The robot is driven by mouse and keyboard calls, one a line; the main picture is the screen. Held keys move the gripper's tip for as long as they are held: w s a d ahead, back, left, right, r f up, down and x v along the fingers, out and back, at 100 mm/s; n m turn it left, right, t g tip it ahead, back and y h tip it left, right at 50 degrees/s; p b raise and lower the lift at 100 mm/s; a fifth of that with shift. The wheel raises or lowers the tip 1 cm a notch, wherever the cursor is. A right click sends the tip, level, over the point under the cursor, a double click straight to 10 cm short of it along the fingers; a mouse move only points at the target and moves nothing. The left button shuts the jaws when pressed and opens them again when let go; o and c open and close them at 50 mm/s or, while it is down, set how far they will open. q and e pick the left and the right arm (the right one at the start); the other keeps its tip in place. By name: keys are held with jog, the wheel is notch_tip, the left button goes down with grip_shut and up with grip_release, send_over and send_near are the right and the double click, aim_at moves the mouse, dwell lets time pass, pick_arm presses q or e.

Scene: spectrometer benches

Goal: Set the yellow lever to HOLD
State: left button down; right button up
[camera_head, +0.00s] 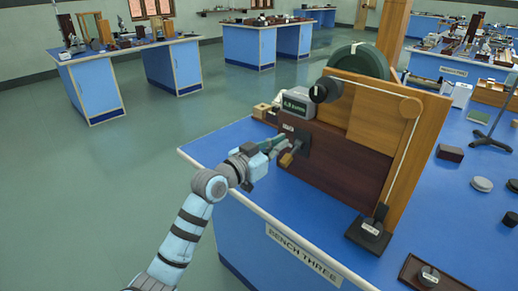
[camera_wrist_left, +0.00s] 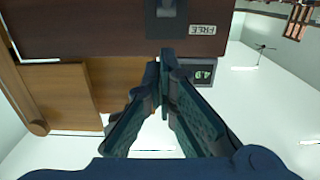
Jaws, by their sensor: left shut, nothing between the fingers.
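The yellow lever (camera_head: 286,160) sticks out from a dark mounting plate (camera_head: 304,143) on the brown front panel of the wooden apparatus. Its yellow handle points down and toward the bench edge. My left gripper (camera_head: 283,141) is shut and empty, just above and left of the handle; I cannot tell whether it touches the lever. In the left wrist view my shut fingers (camera_wrist_left: 165,62) point at the panel beside the dark plate (camera_wrist_left: 167,22). A white label reading FREE (camera_wrist_left: 203,29) appears there, upside down. The yellow handle is not clear in that view. My right gripper is out of view.
A grey display box (camera_head: 299,103) stands behind the panel, with a black knob (camera_head: 326,90) and a green wheel (camera_head: 358,61) near it. A weight on a dark base (camera_head: 370,232) stands at the panel's right end. The blue bench top (camera_head: 222,146) is clear at the left corner.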

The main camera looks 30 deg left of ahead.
pick_arm(q)
jog(key=f+v, duration=0.1)
jog(key=v, duration=0.9)
jog(key=shift+f, duration=0.25)
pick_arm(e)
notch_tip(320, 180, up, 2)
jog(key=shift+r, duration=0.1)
